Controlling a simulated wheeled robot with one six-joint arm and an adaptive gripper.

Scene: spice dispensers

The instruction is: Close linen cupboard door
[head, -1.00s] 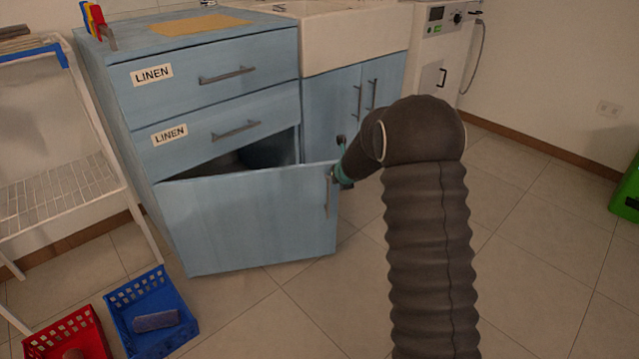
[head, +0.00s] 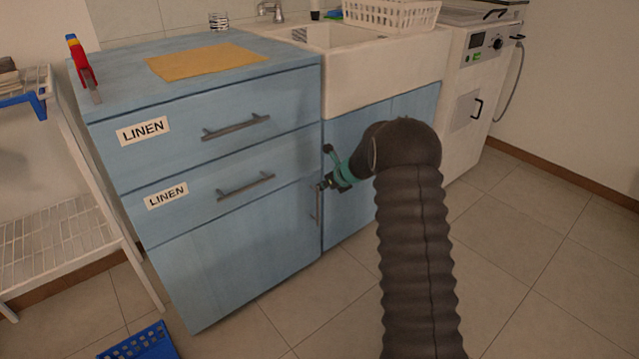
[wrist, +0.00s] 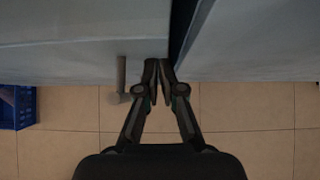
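The linen cupboard door (head: 225,265) is the blue panel below two drawers labelled LINEN. In the head view it looks flush, or almost flush, with the drawer fronts; a small leftover gap cannot be ruled out. Its upright handle (head: 317,205) is near its right edge. My gripper (head: 325,184) is at that edge, beside the handle. In the wrist view the fingertips (wrist: 160,70) are together with nothing seen between them, close to the door's edge. The handle (wrist: 122,76) stands to their left, outside the fingers. Contact with the door cannot be told.
A blue sink cabinet (head: 350,225) adjoins on the right, with a white basket (head: 392,14) on the sink. A white rack (head: 60,220) stands left. A blue crate (head: 142,343) is on the floor at front left. The floor before the door is clear.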

